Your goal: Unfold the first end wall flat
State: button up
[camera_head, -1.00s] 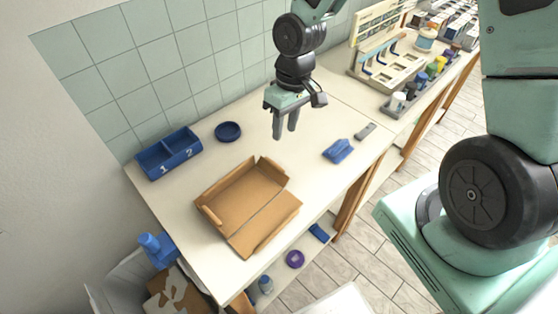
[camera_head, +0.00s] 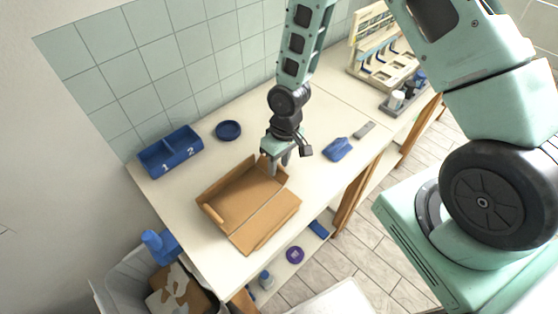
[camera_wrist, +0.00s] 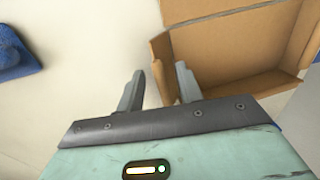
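A brown cardboard box (camera_head: 262,205) lies on the table, partly opened out, with a crease across its base. Its end wall at the right (camera_wrist: 162,62) stands up, while the other end wall (camera_head: 213,217) stands at the left. My gripper (camera_head: 279,170) is over the right end wall, fingers pointing down. In the wrist view my gripper (camera_wrist: 160,72) is open, and the right end wall's edge shows between the two fingertips. I cannot tell whether either finger touches the cardboard. My gripper hides part of that wall in the head view.
A blue two-part bin (camera_head: 170,153) and a blue round dish (camera_head: 228,130) stand at the back left. A blue object (camera_head: 338,149) and a grey tool (camera_head: 363,130) lie to the right of my gripper. A tool rack (camera_head: 380,60) stands at the back right. The table's front edge runs close by the box.

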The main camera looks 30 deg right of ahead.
grip_shut()
jog(key=shift+d+f+g+y+p, duration=0.15)
jog(key=shift+d+g+y+p, duration=0.2)
jog(key=shift+y+p, duration=0.4)
jog(key=shift+w+d+f+g+y+p, duration=0.25)
jog(key=shift+y+p, duration=0.1)
jog(key=shift+y, duration=0.4)
grip_release()
